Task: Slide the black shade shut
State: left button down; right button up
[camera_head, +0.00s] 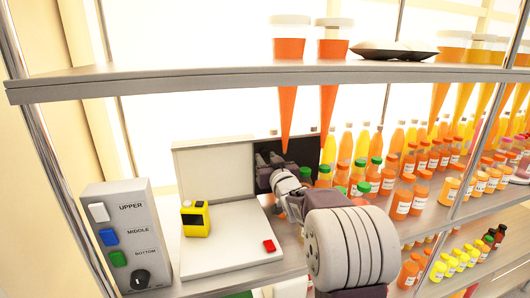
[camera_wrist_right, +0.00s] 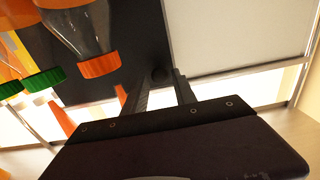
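The black shade (camera_head: 303,150) is an upright dark panel at the right of the white back panel (camera_head: 215,158) of a white station. In the right wrist view the shade (camera_wrist_right: 125,30) fills the middle, with the white panel (camera_wrist_right: 235,35) to its right. A small dark round knob (camera_wrist_right: 160,75) sits near the shade's lower right corner. My right gripper (camera_head: 264,170) reaches in to the shade. Its two fingertips (camera_wrist_right: 161,84) are either side of the knob, close to it; whether they press on it cannot be told. My left gripper is out of view.
A control box (camera_head: 130,235) with white, blue and green buttons stands at the left. A yellow device (camera_head: 195,219) and a red button (camera_head: 269,245) are on the white base. Several juice bottles (camera_head: 345,145) crowd right of the shade. The upper shelf edge (camera_head: 180,78) is overhead.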

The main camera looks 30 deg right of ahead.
jog(key=shift+x, duration=0.95)
jog(key=shift+s+a+r, duration=0.1)
jog(key=shift+s+r, duration=0.1)
jog(key=shift+s, duration=0.15)
grip_shut()
dwell(0.4)
